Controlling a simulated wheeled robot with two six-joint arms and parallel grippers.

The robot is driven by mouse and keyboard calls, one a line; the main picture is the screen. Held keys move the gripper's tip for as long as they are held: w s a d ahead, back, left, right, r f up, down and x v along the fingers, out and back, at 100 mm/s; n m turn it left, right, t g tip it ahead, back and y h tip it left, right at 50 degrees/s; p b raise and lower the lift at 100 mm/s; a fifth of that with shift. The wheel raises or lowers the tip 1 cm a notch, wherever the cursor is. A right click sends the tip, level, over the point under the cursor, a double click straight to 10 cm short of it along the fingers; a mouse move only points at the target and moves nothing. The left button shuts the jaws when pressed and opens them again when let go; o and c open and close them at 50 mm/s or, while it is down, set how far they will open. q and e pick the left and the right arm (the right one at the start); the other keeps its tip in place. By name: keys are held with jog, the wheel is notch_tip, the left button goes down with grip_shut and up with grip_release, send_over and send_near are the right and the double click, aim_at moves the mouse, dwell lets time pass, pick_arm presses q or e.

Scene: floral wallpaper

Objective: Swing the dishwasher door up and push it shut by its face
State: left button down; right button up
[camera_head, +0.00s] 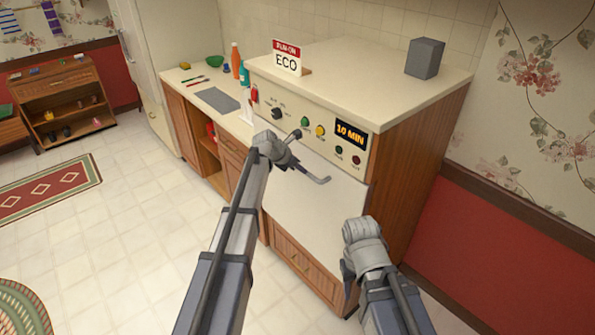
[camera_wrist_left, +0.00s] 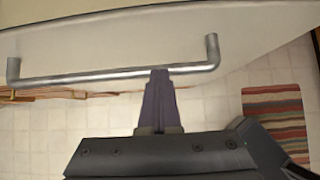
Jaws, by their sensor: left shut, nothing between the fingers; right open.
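The dishwasher's white door (camera_head: 310,205) stands upright or nearly so below the control panel (camera_head: 310,125). I cannot tell whether a gap is left at its top edge. Its grey bar handle (camera_head: 318,179) is partly hidden by my left gripper (camera_head: 291,152). In the left wrist view the handle (camera_wrist_left: 90,77) runs across the door face (camera_wrist_left: 110,45). My left gripper (camera_wrist_left: 160,75) is shut and empty, its fingertips at the bar, touching or very close. My right gripper (camera_head: 348,278) is open and empty, low in front of the cabinet's right side.
A lower counter (camera_head: 190,85) with bottles (camera_head: 236,60) stands to the left. A drawer (camera_head: 300,262) is below the door.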

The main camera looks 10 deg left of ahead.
pick_arm(q)
jog(key=shift+w+d, duration=0.1)
jog(key=shift+d, duration=0.15)
jog(key=s+a+f+p+v, duration=0.1)
jog(key=p+v, duration=0.8)
jog(key=v, duration=0.4)
jog(key=shift+s+a+f, duration=0.1)
jog(key=shift+s, duration=0.05)
jog(key=s+d+f+m+g+y+b, duration=0.2)
jog(key=s+d+f+m, duration=0.3)
jog(key=s+m, duration=0.5)
jog(key=s+d+f+m+g+y+b, duration=0.2)
jog(key=s+d+f+m+b, duration=0.2)
jog(key=s+m, duration=0.6)
jog(key=s+d+f+m+g+y+b, duration=0.2)
jog(key=s+d+f+m+b, duration=0.2)
jog(key=s+m, duration=0.7)
jog(key=d+f+m, duration=0.1)
jog(key=d+f, duration=0.1)
jog(key=shift+d+g, duration=0.3)
jog(key=shift+d, duration=0.05)
